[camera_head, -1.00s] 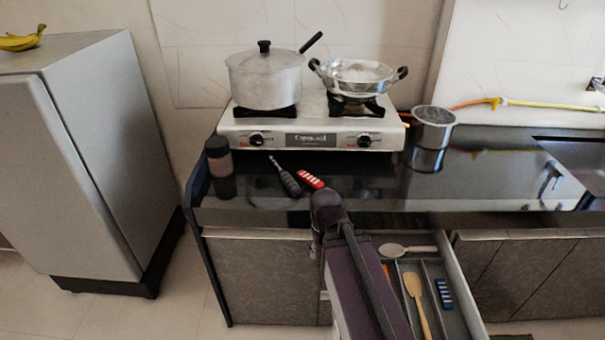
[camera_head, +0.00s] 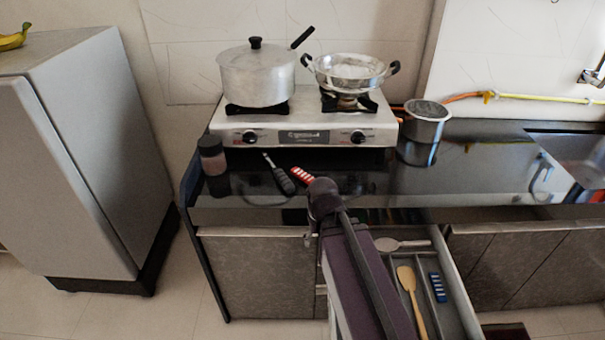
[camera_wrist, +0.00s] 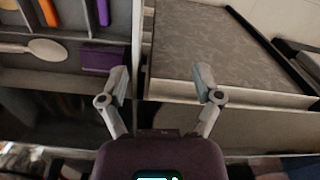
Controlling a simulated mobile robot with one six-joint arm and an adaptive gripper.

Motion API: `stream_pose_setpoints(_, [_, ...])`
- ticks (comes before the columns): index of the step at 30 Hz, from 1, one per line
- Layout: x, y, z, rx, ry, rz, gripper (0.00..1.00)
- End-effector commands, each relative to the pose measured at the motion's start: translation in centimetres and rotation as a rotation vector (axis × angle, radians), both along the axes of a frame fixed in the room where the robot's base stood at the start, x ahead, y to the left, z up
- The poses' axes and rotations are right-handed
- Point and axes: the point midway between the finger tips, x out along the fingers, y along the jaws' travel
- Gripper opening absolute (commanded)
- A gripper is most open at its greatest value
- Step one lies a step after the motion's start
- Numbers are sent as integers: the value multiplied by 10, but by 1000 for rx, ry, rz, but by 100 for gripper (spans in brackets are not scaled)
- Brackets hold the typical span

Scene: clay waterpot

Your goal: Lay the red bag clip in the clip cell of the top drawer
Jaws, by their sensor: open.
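The red bag clip (camera_head: 302,175), with pale stripes, lies on the dark counter in front of the stove, close beyond my arm in the head view. I do not see it in the wrist view. The top drawer (camera_head: 455,285) is pulled out below the counter, with long divided cells. A blue striped clip (camera_head: 438,287) lies in its right-hand cell. My gripper (camera_wrist: 162,82) is open and empty in the wrist view, with the drawer to its upper left. Its fingers are not clear in the head view, where my arm covers part of the drawer.
A dark-handled tool (camera_head: 282,179) lies just left of the clip, and a dark-lidded jar (camera_head: 212,157) stands farther left. The stove (camera_head: 300,128) carries two pots. A wooden spatula (camera_head: 411,295) and a pale spoon (camera_head: 402,244) lie in the drawer. The counter's right part is mostly clear.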

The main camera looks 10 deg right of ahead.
Motion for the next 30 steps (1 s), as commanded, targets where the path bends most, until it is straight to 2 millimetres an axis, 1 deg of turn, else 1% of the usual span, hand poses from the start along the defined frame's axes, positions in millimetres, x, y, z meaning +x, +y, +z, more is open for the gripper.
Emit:
stream_pose_setpoints(1, [1,0,15,0,-2,0,83])
stream_pose_setpoints(14, [13,0,97,0,-29,1,83])
stream_pose_setpoints(18, [19,0,123,0,-38,6,83])
stream_pose_setpoints(20, [22,0,133,0,-41,10,83])
stream_pose_setpoints(21, [25,0,140,-1,-42,14,83])
stream_pose_setpoints(26, [40,-3,162,-1,-47,38,83])
stream_pose_setpoints(29, [55,-3,174,-2,-47,71,83])
stream_pose_setpoints(30, [64,-3,179,-4,-47,89,83])
